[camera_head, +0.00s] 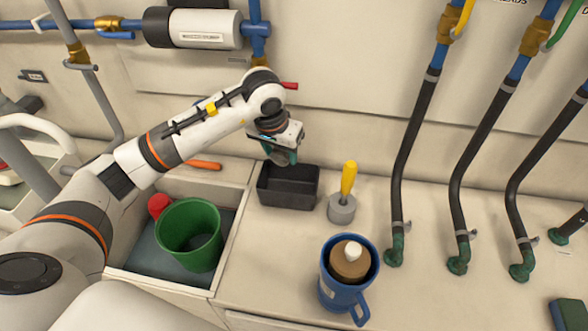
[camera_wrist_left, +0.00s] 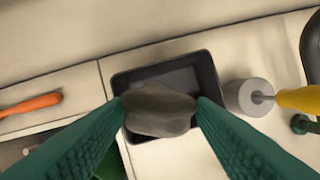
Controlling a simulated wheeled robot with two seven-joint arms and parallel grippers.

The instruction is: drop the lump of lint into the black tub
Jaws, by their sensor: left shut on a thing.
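The lump of lint (camera_wrist_left: 158,110) is a grey, rounded clump held between the two green fingers of my left gripper (camera_wrist_left: 160,110) in the left wrist view. In the head view my left gripper (camera_head: 283,155) is above the back left part of the black tub (camera_head: 289,198). The tub is a small, open, rectangular box on the bench. It also shows in the left wrist view (camera_wrist_left: 205,72), behind the lint, which covers part of its inside. The visible part of its inside looks empty. My right gripper is not in view.
A yellow-handled tool (camera_head: 348,180) with a grey round base stands just right of the tub. A blue mug (camera_head: 340,296) holding a brown item is nearer the front. A green bucket (camera_head: 190,235) sits in a recess at left. Black hoses (camera_head: 410,160) rise at right.

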